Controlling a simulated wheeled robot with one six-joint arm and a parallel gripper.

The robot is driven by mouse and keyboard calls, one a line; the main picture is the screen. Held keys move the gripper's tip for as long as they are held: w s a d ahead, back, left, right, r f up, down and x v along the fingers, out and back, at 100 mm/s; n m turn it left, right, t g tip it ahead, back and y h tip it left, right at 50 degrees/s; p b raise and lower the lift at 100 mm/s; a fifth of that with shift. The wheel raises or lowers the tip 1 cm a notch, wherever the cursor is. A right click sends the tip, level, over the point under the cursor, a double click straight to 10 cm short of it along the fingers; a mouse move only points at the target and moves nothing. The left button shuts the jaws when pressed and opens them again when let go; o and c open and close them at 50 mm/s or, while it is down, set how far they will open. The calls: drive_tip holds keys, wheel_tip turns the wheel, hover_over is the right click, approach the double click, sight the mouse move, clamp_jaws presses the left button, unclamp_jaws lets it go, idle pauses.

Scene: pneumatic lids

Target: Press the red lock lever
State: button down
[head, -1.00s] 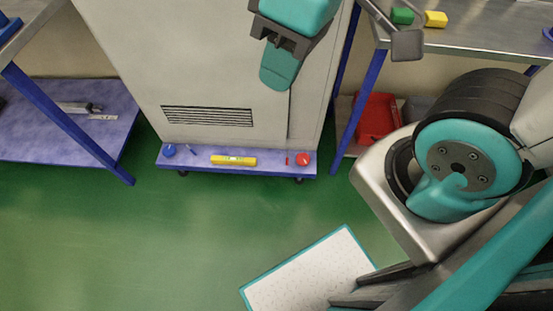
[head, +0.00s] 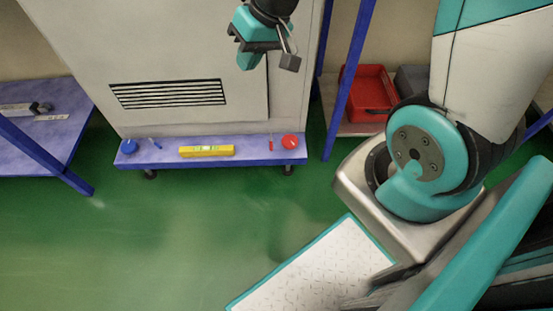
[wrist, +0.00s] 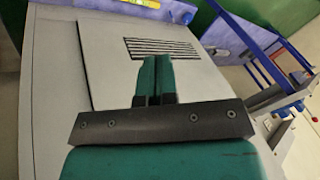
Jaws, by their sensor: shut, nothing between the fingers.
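I cannot make out a red lock lever in either view. My gripper (head: 249,62) is in front of the pale grey cabinet (head: 100,50), at the upper middle of the head view. In the wrist view its teal fingers (wrist: 155,75) are together with nothing between them, over the cabinet's front panel (wrist: 100,70). A dark slotted vent (head: 168,93) is lower on the cabinet, to the left of my gripper in the head view. I cannot tell whether the fingertips touch the panel.
A blue ledge (head: 220,162) at the cabinet's foot holds a blue round piece (head: 129,146), a yellow level (head: 206,151) and a red round piece (head: 290,141). A red bin (head: 367,95) is on the right shelf. A blue-topped shelf (head: 45,145) is at left. Green floor (head: 150,240) is open in front.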

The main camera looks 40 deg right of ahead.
drive_tip(key=w+d+f+m+b, duration=0.1)
drive_tip(key=d+f+b, duration=0.2)
drive_tip(key=f, duration=0.4)
drive_tip(key=w+d+f+m+t+h+b, duration=0.1)
drive_tip(key=w+d+f+b, duration=0.2)
drive_tip(key=f, duration=0.4)
drive_tip(key=d+f+m+b, duration=0.1)
drive_tip(key=d+f+b, duration=0.25)
drive_tip(key=f, duration=0.35)
drive_tip(key=m+t+h+b, duration=0.1)
drive_tip(key=m+h+b, duration=0.15)
drive_tip(key=b, duration=0.75)
approach(286, 145)
wheel_tip(286, 145, up, 4)
drive_tip(key=shift+w+d+f+m+y, duration=0.1)
drive_tip(key=shift+d+f+m+y, duration=0.1)
drive_tip(key=shift+m+y, duration=0.2)
drive_tip(key=shift+a, duration=0.1)
drive_tip(key=b+x, duration=0.6)
drive_tip(key=x, duration=0.3)
drive_tip(key=shift+f, duration=0.4)
drive_tip(key=shift+w+a+f+b, duration=0.95)
drive_tip(key=shift+a+f+b, duration=0.05)
drive_tip(key=shift+b, duration=0.25)
drive_tip(key=shift+w+a+f, duration=0.1)
drive_tip(key=shift+w+a, duration=0.1)
drive_tip(key=shift+a, duration=0.15)
drive_tip(key=shift+a+m+h, duration=0.15)
drive_tip(key=shift+m+h, duration=0.1)
drive_tip(key=shift+m, duration=0.1)
